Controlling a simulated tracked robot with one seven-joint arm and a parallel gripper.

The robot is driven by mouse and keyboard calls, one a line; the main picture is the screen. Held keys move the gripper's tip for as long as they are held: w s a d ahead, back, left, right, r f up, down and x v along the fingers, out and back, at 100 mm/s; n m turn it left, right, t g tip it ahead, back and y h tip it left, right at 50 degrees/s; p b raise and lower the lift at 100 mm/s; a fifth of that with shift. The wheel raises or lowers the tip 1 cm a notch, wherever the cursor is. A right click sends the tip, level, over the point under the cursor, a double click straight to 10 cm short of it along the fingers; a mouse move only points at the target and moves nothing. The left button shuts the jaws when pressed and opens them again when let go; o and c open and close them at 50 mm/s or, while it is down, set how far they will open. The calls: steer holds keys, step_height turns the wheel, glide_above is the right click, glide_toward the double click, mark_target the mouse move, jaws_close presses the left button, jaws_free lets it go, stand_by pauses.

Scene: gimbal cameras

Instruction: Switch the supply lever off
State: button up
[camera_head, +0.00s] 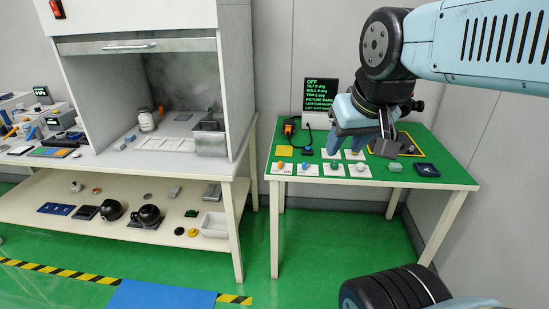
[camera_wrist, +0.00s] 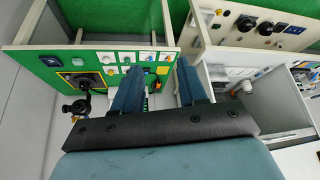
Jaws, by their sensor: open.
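No part is plainly recognisable as the supply lever at this size. An orange and black device (camera_head: 290,128) with a cable stands at the back left of the green-topped table (camera_head: 300,180); an orange part (camera_wrist: 163,70) also shows beyond the fingers in the wrist view. My gripper (camera_head: 347,140) hangs over the back middle of this table in the head view. In the wrist view its two blue fingers (camera_wrist: 158,98) are spread, with nothing between them held.
White cards with small coloured knobs (camera_head: 331,169) lie along the table front. A dark blue block (camera_head: 427,169) is at the right, and a black device on a yellow-edged plate (camera_head: 405,145) stands behind it. A hood cabinet (camera_head: 150,47) stands on the bench at left.

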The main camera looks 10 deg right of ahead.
mark_target(281, 163)
steer(key=w+f+t, duration=0.2)
steer(key=w+f, duration=0.2)
steer(key=w, duration=0.6)
steer(key=w+f+t, duration=0.2)
steer(key=w+f, duration=0.2)
steer(key=w, duration=0.6)
steer(key=w+f+t, duration=0.2)
steer(key=w+f, duration=0.3)
steer(key=w, duration=0.5)
steer(key=w+f+n+t, duration=0.1)
steer(key=w+f+t, duration=0.2)
steer(key=w+f, duration=0.55)
steer(key=s+f+t+y, duration=0.1)
steer(key=s+f+t, duration=0.25)
steer(key=f, duration=1.05)
steer(key=w, duration=1.3)
steer(key=shift+w+a+r, duration=0.1)
steer(key=shift+w+a, duration=0.1)
steer(key=shift+w, duration=0.05)
jaws_close()
